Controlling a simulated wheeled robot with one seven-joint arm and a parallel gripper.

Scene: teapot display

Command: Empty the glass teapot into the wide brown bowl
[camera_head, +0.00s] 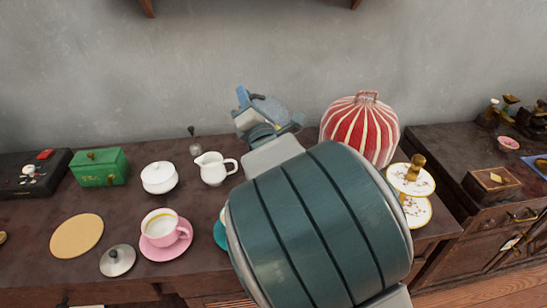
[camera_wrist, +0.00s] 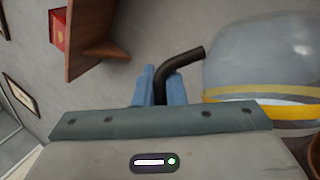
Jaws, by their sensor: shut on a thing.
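The glass teapot (camera_wrist: 258,58) is clear and rounded, with a dark bent handle (camera_wrist: 183,60) and an amber band low on its body. My gripper (camera_wrist: 160,88) is shut on that handle, its blue fingers on either side. In the head view the teapot (camera_head: 271,108) is raised in front of the wall, beside my gripper (camera_head: 243,100), above the back of the dark cabinet. A brown rounded edge shows below the teapot at the right of the wrist view; it may be the wide brown bowl (camera_wrist: 314,152). My arm hides that part of the cabinet top in the head view.
A white creamer (camera_head: 212,168), white sugar bowl (camera_head: 159,178) and pink cup (camera_head: 160,225) stand left of my arm. A red striped cosy (camera_head: 360,130) and a tiered stand (camera_head: 411,180) are at the right. A wooden shelf (camera_wrist: 90,35) shows in the wrist view.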

